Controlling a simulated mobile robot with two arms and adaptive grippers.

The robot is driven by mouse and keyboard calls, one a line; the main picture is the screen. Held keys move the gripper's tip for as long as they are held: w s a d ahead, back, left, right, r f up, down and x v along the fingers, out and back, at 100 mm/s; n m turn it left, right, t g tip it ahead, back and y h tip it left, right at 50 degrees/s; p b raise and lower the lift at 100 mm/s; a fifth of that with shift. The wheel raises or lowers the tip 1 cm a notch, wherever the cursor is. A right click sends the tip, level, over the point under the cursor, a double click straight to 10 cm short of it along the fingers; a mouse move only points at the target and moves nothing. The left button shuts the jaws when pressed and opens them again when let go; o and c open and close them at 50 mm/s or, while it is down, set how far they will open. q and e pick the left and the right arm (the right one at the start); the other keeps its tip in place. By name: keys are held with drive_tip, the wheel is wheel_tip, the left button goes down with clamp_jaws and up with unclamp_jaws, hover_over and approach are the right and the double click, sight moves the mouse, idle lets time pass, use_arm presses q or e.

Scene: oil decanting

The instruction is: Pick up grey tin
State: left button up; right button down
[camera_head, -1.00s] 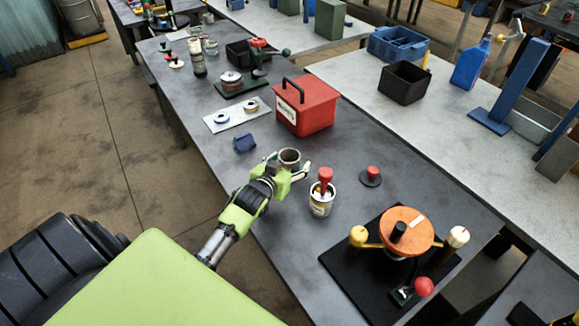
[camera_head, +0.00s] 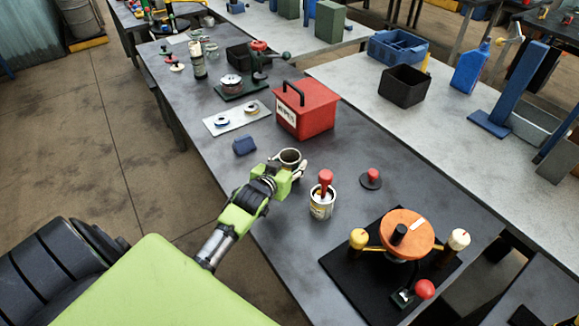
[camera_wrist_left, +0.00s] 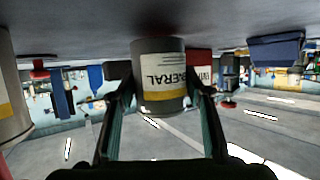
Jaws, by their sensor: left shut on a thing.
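The grey tin (camera_head: 290,155) is open-topped and upright on the dark grey table (camera_head: 290,240), in front of the red box. My left gripper (camera_head: 287,165) is shut on it, one finger on each side. In the left wrist view, which is upside down, the tin (camera_wrist_left: 158,75) shows a white label with dark lettering and a yellow band between the two fingers (camera_wrist_left: 165,90). I cannot tell whether the tin's base has left the table. My right gripper is in neither view.
A tin with a red-handled tool (camera_head: 322,205) stands close to the right of my gripper. An orange wheel device (camera_head: 405,233) stands at the front right.

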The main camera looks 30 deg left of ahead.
use_arm(q)
drive_tip(key=s+a+r+b, duration=0.3)
drive_tip(key=s+a+r, duration=0.3)
drive_tip(key=s+r, duration=0.6)
drive_tip(key=shift+s, duration=0.3)
